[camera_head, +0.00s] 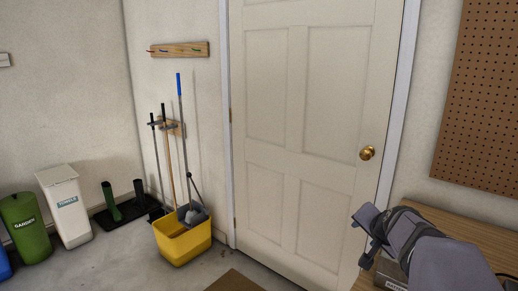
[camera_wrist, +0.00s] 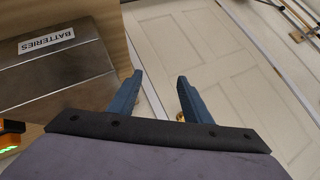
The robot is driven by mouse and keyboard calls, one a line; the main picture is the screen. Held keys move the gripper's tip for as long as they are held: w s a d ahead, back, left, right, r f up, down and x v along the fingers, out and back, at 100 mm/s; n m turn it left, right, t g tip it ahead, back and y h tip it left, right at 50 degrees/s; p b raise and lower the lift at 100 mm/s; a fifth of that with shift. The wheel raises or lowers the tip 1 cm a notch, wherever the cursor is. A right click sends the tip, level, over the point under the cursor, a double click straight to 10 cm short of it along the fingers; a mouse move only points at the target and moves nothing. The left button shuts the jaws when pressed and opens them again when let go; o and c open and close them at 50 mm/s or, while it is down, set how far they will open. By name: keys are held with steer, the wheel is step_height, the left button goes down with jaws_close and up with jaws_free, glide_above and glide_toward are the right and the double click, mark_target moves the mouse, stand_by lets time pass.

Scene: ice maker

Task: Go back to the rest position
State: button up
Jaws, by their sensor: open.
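My gripper (camera_head: 363,237) is at the lower right of the head view, above the left end of a wooden bench. In the wrist view its two blue fingers (camera_wrist: 158,92) stand apart with nothing between them. The fingers point toward the white panelled door, and a bit of the brass knob shows behind the right finger. No ice maker is visible in either view.
The wooden bench (camera_head: 455,226) carries a metal box labelled BATTERIES (camera_wrist: 60,75), close to my gripper. The white door (camera_head: 305,120) is shut, with a brass knob (camera_head: 367,153). A yellow mop bucket (camera_head: 183,243) and bins (camera_head: 66,208) stand left. Floor before the door is mostly clear.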

steer(key=s+a+f+n+g+y+b, duration=0.2)
steer(key=s+a+f, duration=0.1)
steer(key=a+f, duration=0.45)
steer(key=s+a+f+n+g+y+b, duration=0.1)
steer(key=s+a+f+n, duration=0.1)
steer(key=a+f, duration=0.6)
steer(key=s+a+f+n+g+b, duration=0.15)
steer(key=s+f+n+g, duration=0.35)
steer(key=s, duration=0.7)
steer(key=s+a+f+n+g+b, duration=0.1)
steer(key=s+a+f+n+g, duration=0.15)
steer(key=s+f, duration=0.65)
step_height(320, 180, up, 24)
steer(key=s+t+p, duration=0.1)
steer(key=s+p, duration=0.1)
steer(key=p, duration=1.8)
steer(key=shift+a+p, duration=0.2)
steer(key=shift+p, duration=0.2)
steer(key=shift+s+f, duration=0.1)
steer(key=shift+f, duration=0.05)
